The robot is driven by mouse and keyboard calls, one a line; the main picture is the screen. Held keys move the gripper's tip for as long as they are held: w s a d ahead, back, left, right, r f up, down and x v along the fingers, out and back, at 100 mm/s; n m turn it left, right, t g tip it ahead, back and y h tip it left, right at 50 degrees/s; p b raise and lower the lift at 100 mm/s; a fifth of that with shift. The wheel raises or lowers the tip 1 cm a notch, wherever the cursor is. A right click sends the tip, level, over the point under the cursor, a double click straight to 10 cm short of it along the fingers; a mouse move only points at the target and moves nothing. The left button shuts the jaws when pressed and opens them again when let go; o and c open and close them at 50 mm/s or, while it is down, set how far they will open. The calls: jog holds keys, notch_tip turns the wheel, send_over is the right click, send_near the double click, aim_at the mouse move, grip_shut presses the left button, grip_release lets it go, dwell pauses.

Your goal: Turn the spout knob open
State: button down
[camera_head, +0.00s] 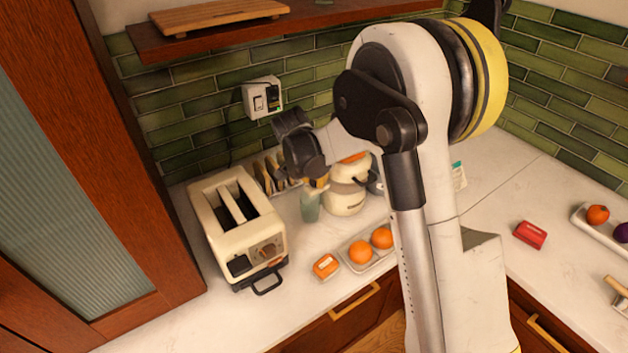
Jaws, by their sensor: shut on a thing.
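My arm reaches in from the right, and its dark end (304,152) hangs over the back of the counter. The fingers are hard to make out. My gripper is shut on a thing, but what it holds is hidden. Just below and to the right of it stands a cream round container (345,196) with orange on top and a dark handle at its right. A small green bottle (310,206) stands beside it, its top close below my gripper. I cannot pick out a spout knob; the container's upper left is partly covered by my arm.
A cream toaster (238,222) stands at left, with a rack of slices (271,173) behind. In front are an orange-and-white box (326,266) and a tray with oranges (361,252). A red box (530,235) lies at right. A wooden shelf (240,36) runs above.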

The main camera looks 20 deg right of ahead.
jog(key=shift+n+t+y+b, duration=0.35)
jog(key=shift+n+y+b, duration=0.1)
jog(key=shift+n, duration=0.8)
jog(key=shift+n+t+y+b, duration=0.35)
jog(key=shift+n+b, duration=0.05)
jog(key=shift+n, duration=0.85)
jog(key=c, duration=1.1)
grip_release()
jog(key=shift+c, duration=0.2)
jog(key=v, duration=0.8)
